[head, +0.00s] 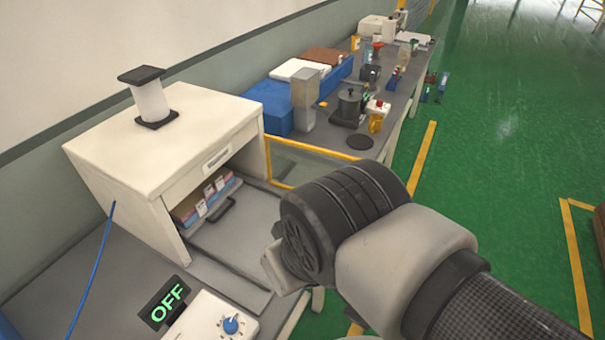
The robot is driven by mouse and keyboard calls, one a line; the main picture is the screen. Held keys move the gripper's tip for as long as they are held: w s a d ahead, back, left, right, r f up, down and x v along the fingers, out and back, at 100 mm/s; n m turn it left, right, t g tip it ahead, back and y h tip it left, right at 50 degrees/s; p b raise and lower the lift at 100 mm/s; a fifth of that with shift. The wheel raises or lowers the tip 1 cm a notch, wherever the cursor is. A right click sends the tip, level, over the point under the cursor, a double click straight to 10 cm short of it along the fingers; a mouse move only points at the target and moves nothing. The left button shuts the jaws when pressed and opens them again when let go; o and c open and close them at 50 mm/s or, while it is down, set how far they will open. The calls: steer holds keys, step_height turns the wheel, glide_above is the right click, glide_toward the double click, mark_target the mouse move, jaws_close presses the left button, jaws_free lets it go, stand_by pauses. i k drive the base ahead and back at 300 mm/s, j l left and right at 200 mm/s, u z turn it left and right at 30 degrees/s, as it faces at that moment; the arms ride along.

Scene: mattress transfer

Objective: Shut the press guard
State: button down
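The press is a white box-like cabinet (160,145) on the bench at left, with its front opening uncovered. The press guard (310,160) is a clear panel in a yellow frame. It stands swung open from the right side of the cabinet front, reaching out to the right. My arm comes in from the lower right, and its dark wrist covers the guard's lower right part. My gripper's fingers do not show, so I cannot tell whether they touch the guard.
Small boxes (205,195) sit on a tray with a dark handle inside the opening. A spool (151,100) is on top. Jars and blue bins crowd the bench beyond. Green floor at right is mostly clear.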

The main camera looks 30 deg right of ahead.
mark_target(267, 137)
steer(key=l+u, duration=0.9)
steer(key=k+l+u, duration=0.1)
steer(key=l+u, duration=0.35)
steer(key=k+l+u, duration=0.15)
steer(key=l+u, duration=0.25)
steer(key=l, duration=0.15)
steer(key=k+l, duration=0.2)
steer(key=l, duration=0.2)
steer(key=k+l+u, duration=0.1)
steer(key=l, duration=0.35)
steer(key=k+l, duration=0.55)
steer(key=l, duration=0.2)
steer(key=k+l+u, duration=0.1)
steer(key=k+l, duration=0.15)
steer(key=l, duration=0.15)
